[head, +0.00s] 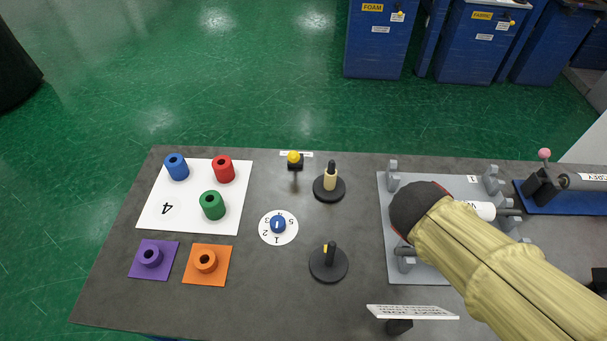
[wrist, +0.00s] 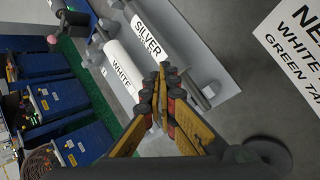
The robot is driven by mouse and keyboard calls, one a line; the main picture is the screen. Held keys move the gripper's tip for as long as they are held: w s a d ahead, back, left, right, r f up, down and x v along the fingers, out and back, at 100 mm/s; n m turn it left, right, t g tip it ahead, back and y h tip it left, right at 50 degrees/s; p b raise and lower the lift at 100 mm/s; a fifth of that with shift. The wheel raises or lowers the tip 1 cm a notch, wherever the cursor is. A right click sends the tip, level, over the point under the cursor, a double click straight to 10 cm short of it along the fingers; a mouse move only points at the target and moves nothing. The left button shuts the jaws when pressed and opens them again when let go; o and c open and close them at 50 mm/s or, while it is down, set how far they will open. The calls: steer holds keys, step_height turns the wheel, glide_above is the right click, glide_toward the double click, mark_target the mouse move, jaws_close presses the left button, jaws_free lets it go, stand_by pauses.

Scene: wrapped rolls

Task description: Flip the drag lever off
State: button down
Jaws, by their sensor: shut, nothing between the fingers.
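Two levers show, and I cannot read a drag label on either. A lever with a pink knob (head: 544,154) stands on a black block (head: 543,186) at the right end of the table, beside a labelled roll. The pink knob also shows at the upper left of the wrist view (wrist: 27,14). A small lever with a yellow knob (head: 293,157) stands at the table's back edge. My gripper (wrist: 164,70) is shut and empty, above the grey rack, close to the silver roll (wrist: 152,48). In the head view my sleeved arm hides the fingers. It is apart from both levers.
The white roll (wrist: 122,70) lies beside the silver roll on the grey rack (head: 440,183). A sign (head: 412,312) stands at the front. Black spindles (head: 329,262), a blue dial (head: 278,224) and coloured rolls on mats occupy the left. Blue bins (head: 378,45) stand beyond.

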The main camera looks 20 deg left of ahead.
mark_target(294, 158)
steer(key=w+a+f+n+t, duration=0.3)
steer(key=w+a+n+t, duration=0.15)
steer(key=a+n, duration=0.45)
steer(key=s+a+f+n+t+y, duration=0.1)
steer(key=a+n, duration=0.4)
steer(key=a, duration=0.5)
steer(key=s+a+f+n+t+y, duration=0.2)
steer(key=a+f+n+y, duration=0.2)
steer(key=a, duration=0.6)
steer(key=s+a+f+n+t+y, duration=0.1)
steer(key=a+f+n+y, duration=0.1)
steer(key=a+n, duration=0.4)
steer(key=shift+s+a+f+n+t+y+b, duration=0.15)
steer(key=shift+a+f+y, duration=0.1)
steer(key=shift+a, duration=0.8)
steer(key=shift+s+a+f+n+t+y+b, duration=0.15)
steer(key=shift+a+y, duration=0.1)
steer(key=shift+a, duration=0.8)
steer(key=b+x, duration=0.3)
steer(key=x, duration=0.6)
steer(key=shift+w+d+f, duration=0.15)
steer(key=shift+f, duration=0.05)
steer(key=w, duration=0.1)
steer(key=w+b, duration=0.1)
steer(key=w+r, duration=0.1)
steer(key=shift+w+a+r, duration=0.1)
steer(key=shift+a, duration=0.15)
steer(key=shift+w+a+r+b, duration=0.1)
steer(key=shift+w+r+b, duration=0.2)
steer(key=shift+w, duration=0.15)
